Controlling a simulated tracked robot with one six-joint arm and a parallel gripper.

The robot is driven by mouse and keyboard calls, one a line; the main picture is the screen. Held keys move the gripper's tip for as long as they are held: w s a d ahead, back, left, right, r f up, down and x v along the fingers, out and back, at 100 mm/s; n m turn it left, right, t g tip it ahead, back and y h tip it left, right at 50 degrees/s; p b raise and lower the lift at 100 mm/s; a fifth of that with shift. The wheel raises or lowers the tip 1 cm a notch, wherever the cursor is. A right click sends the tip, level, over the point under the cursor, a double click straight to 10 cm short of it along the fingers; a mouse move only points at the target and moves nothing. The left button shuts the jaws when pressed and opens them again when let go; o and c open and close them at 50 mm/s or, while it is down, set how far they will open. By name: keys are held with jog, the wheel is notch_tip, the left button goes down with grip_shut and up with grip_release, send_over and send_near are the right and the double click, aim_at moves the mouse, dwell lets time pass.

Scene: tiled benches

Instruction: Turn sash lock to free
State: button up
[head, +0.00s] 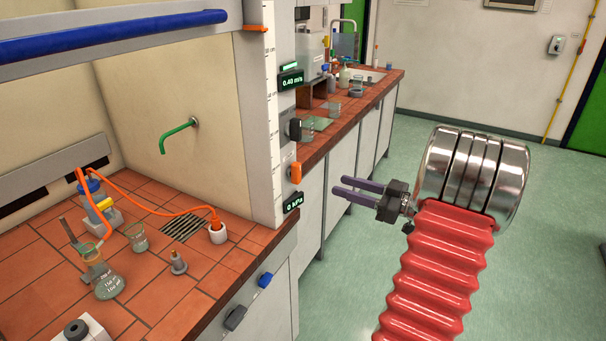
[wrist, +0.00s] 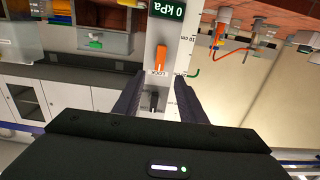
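An orange lever (head: 296,173) is on the side post of the fume hood, above the black 0 kPa display. In the wrist view the orange lever (wrist: 160,58) lies along the post, beside a small label that appears to read LOCK. A black knob (head: 295,129) is above the lever in the head view; the wrist view shows it as a dark knob (wrist: 154,101). My gripper (head: 338,186) is open and empty, in the air right of the post. In the wrist view its fingers (wrist: 159,78) point toward the post, apart from the lever.
The sash has a blue handle bar (head: 115,36). The tiled hood bench (head: 190,290) holds flasks, a stand and orange tubing. Blue (head: 265,280) and dark (head: 235,318) knobs are on its front. Another bench (head: 375,95) stands behind. Open floor is to the right.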

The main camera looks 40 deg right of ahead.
aim_at(300, 172)
dwell(0.3)
jog(key=x, duration=1.4)
jog(key=shift+c, duration=0.5)
grip_shut()
